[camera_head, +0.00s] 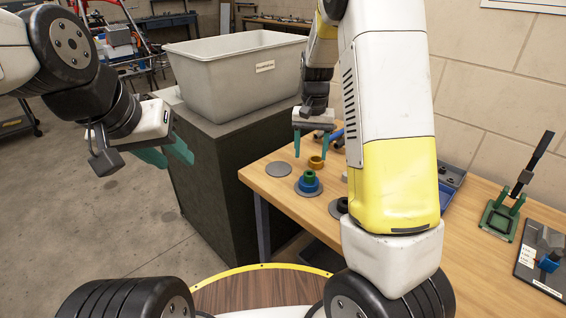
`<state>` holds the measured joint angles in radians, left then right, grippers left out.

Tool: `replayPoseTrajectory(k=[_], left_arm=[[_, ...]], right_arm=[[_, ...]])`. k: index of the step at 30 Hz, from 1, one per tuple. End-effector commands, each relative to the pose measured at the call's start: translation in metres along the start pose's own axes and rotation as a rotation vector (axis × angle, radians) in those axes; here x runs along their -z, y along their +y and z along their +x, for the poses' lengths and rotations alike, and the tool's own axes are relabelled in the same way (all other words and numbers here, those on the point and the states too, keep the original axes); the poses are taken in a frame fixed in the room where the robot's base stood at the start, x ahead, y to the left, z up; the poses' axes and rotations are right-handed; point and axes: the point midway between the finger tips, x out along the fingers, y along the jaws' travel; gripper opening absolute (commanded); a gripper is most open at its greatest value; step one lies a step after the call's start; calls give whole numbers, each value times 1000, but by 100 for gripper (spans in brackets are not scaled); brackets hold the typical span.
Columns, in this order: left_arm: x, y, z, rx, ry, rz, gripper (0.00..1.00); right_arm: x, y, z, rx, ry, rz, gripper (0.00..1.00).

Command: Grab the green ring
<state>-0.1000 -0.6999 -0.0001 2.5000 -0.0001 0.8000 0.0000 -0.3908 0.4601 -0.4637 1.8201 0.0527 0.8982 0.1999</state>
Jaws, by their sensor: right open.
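The green ring (309,175) sits on top of a larger blue ring (308,186), stacked on a grey disc-shaped base on the wooden table. My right gripper (311,153) points down above the table, just above and behind the green ring. Its two teal fingers are apart with nothing held between them. A gold-brown ring (317,162) shows below the fingers, close behind the green ring. My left gripper (167,154) hangs at the left, away from the table, with its teal fingers apart and empty.
An empty grey disc (279,169) lies left of the stack. Another base (336,209) is partly hidden by my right arm. A large grey bin (238,80) stands on a dark cabinet (208,165) beside the table. A green fixture (501,219) stands at the right.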

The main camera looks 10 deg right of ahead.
Motion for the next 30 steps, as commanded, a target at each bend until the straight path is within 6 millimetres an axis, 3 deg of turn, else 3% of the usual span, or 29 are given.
replayPoseTrajectory(k=[16, 26, 30], left_arm=[[0, 0, 0, 0, 0, 0, 36], [0, 0, 0, 0, 0, 0, 36], [0, 0, 0, 0, 0, 0, 36]], right_arm=[[-1, 2, 69, -4, -4, 1, 60], [-1, 2, 77, -1, -1, 0, 60], [-1, 2, 77, -1, -1, 0, 34]])
